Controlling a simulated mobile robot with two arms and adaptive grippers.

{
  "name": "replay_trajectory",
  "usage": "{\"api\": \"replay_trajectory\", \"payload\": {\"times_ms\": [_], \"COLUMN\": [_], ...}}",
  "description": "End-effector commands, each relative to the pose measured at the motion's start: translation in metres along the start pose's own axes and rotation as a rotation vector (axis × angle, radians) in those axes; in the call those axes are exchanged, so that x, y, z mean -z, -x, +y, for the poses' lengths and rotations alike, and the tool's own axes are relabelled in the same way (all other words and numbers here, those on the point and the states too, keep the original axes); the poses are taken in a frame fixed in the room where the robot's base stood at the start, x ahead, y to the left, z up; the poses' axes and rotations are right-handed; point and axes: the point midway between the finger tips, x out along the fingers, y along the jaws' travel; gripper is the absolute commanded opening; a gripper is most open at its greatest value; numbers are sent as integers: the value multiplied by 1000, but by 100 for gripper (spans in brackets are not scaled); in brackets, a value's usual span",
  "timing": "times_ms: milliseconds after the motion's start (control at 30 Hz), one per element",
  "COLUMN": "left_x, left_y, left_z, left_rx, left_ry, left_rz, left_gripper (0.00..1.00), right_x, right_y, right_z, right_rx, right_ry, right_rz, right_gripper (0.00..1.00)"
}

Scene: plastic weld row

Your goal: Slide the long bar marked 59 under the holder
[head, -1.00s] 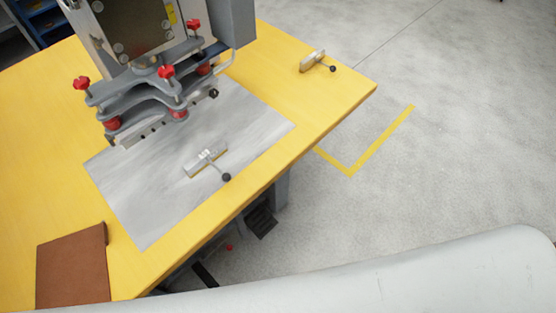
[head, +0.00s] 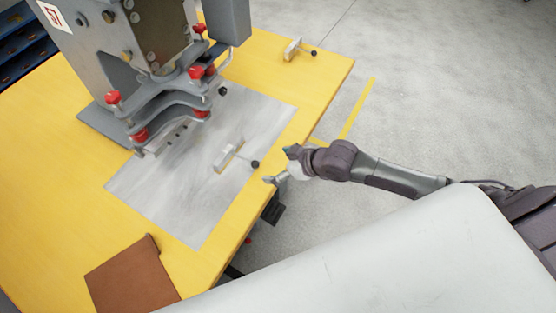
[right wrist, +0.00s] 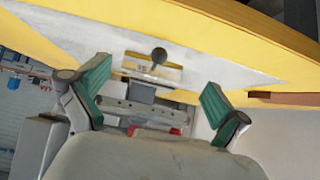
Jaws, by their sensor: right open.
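A metal bar (head: 228,157) with a black ball-ended handle lies on the grey plate (head: 185,215) on the yellow table. A second, similar bar (head: 292,49) lies at the table's far corner. I cannot read a number on either. The holder (head: 172,115), a grey clamp with red knobs, stands over the plate's far-left part. My right gripper (head: 280,166) is open and empty by the table's front edge, just right of the near bar's knob. In the right wrist view the bar (right wrist: 151,69) shows between the open teal-padded fingers (right wrist: 156,90). My left gripper is out of view.
The grey machine (head: 120,40) rises above the holder. A brown board (head: 132,277) lies at the table's near-left corner. The plate is clear between the near bar and the holder. Open floor with yellow tape (head: 358,108) lies to the right.

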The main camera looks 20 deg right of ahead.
Motion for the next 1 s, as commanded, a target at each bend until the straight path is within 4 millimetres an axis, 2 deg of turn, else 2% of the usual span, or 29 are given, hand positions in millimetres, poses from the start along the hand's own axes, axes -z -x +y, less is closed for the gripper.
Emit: {"api": "replay_trajectory", "payload": {"times_ms": [67, 167, 433, 633, 1000], "left_x": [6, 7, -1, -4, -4], "left_y": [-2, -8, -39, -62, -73], "left_z": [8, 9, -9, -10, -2], "left_rx": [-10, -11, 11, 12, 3], "left_ry": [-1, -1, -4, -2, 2], "left_rz": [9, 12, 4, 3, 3], "left_gripper": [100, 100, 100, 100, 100], "right_x": [3, 3, 0, 1, 5], "right_y": [1, -5, -37, -61, -92], "right_z": [3, 3, 3, 3, 3], "right_rx": [5, 8, 6, 6, 6], "right_ry": [4, 3, 3, 3, 3], "right_rz": [8, 12, 12, 12, 12], "right_gripper": [100, 100, 100, 100, 100]}}
